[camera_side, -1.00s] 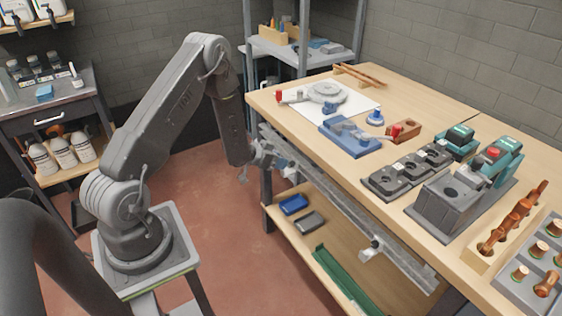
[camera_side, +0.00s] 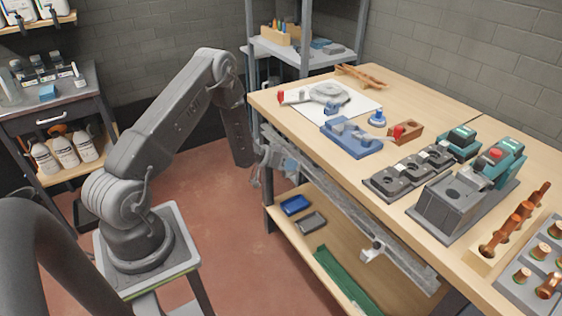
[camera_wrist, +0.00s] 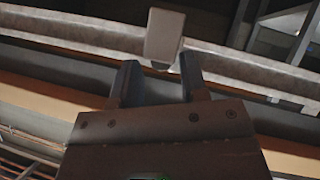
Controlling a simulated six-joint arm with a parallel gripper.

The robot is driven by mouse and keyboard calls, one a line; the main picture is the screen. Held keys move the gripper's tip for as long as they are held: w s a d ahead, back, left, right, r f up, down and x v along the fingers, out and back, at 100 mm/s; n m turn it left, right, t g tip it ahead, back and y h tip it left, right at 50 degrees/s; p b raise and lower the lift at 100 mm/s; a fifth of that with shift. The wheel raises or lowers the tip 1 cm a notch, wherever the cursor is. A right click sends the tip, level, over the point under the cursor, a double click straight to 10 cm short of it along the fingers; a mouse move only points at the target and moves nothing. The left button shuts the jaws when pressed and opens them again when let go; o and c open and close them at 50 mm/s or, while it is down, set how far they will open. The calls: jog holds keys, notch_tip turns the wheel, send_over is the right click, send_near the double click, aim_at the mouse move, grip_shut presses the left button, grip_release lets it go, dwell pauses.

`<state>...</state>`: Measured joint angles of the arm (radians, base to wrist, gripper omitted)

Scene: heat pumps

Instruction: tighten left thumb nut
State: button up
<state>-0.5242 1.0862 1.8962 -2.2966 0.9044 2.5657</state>
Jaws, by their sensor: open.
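A long grey rail (camera_side: 330,205) runs along the front edge of the workbench, below its top. A pale block-shaped fitting (camera_wrist: 163,36) sits on the rail in the wrist view. A small part under this block may be the left thumb nut, but it is too dark to tell. My gripper (camera_wrist: 160,80) is open and empty, with its two fingers pointing at the rail, one on each side of the block's lower end in the picture. I cannot tell whether they touch it. In the side view my gripper (camera_side: 263,160) is at the rail's left end, its fingertips unclear.
A second fitting (camera_side: 373,251) is farther right along the rail. The lower shelf (camera_side: 310,255) holds a blue tray (camera_side: 295,205), a grey tray (camera_side: 311,222) and a green piece (camera_side: 345,282). Fixtures and tools crowd the benchtop (camera_side: 290,95). The floor before the bench is clear.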

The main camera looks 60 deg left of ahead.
jog(key=shift+w+d+f, duration=0.1)
jog(key=shift+w+f, duration=0.1)
jog(key=shift+w, duration=0.1)
jog(key=shift+w+f, duration=0.1)
jog(key=shift+w, duration=0.1)
jog(key=shift+s, duration=0.1)
dwell(0.6)
jog(key=c, duration=0.3)
jog(key=shift+d, duration=0.15)
jog(key=c, duration=0.4)
jog(key=shift+o, duration=0.2)
